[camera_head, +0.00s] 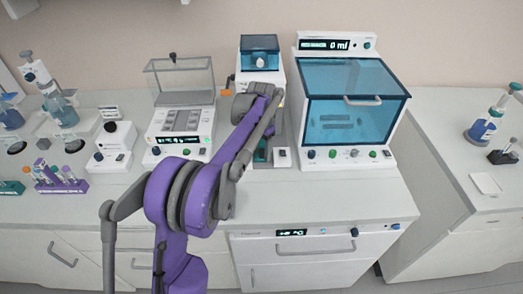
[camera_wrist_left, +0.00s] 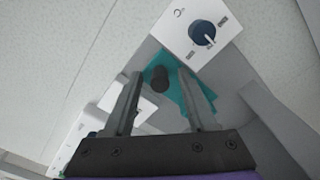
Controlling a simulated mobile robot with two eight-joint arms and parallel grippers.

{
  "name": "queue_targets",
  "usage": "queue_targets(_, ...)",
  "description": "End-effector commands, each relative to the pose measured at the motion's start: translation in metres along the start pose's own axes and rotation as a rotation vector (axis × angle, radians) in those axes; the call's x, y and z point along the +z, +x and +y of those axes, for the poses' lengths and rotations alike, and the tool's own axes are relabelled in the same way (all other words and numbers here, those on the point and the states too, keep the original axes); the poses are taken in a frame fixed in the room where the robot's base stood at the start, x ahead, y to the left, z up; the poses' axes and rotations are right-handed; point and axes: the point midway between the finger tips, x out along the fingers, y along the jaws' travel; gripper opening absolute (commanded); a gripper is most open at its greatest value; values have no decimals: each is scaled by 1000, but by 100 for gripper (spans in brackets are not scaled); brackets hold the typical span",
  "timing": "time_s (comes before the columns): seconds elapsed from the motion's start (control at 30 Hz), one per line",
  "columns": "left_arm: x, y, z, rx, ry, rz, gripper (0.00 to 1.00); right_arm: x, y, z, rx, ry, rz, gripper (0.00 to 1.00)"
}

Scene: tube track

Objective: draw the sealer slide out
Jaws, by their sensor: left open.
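The sealer (camera_head: 262,62) stands at the back middle of the bench, with a blue-tinted top. My left arm covers much of its front in the head view. The teal slide (camera_wrist_left: 180,92) shows in the left wrist view, with a dark round knob (camera_wrist_left: 160,79) standing on it. A bit of teal also shows beside my arm in the head view. My left gripper (camera_wrist_left: 160,74) is open, with one finger on each side of the knob. Whether either finger touches the knob I cannot tell. My right gripper is not in view.
A white panel with a blue dial (camera_wrist_left: 202,33) sits close beyond the fingers. A large blue-windowed cabinet (camera_head: 345,105) stands right of the sealer. A balance-like device (camera_head: 181,120) with a clear cover stands left. The front bench strip (camera_head: 330,190) is clear.

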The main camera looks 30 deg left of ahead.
Motion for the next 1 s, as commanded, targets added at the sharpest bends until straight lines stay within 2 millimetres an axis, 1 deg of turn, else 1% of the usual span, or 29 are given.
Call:
queue_targets(0.2, 0, 0, 0, 0, 0, 0, 57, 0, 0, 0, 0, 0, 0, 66)
queue_targets(0.27, 0, 0, 0, 0, 0, 0, 48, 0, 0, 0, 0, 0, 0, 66)
queue_targets(0.3, 0, 0, 0, 0, 0, 0, 40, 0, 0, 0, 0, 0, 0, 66)
queue_targets(0.47, 0, 0, 0, 0, 0, 0, 12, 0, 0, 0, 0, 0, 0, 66)
queue_targets(0.5, 0, 0, 0, 0, 0, 0, 4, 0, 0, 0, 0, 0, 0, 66)
queue_targets(0.53, 0, 0, 0, 0, 0, 0, 0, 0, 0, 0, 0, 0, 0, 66)
queue_targets(1.0, 0, 0, 0, 0, 0, 0, 0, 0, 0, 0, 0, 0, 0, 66)
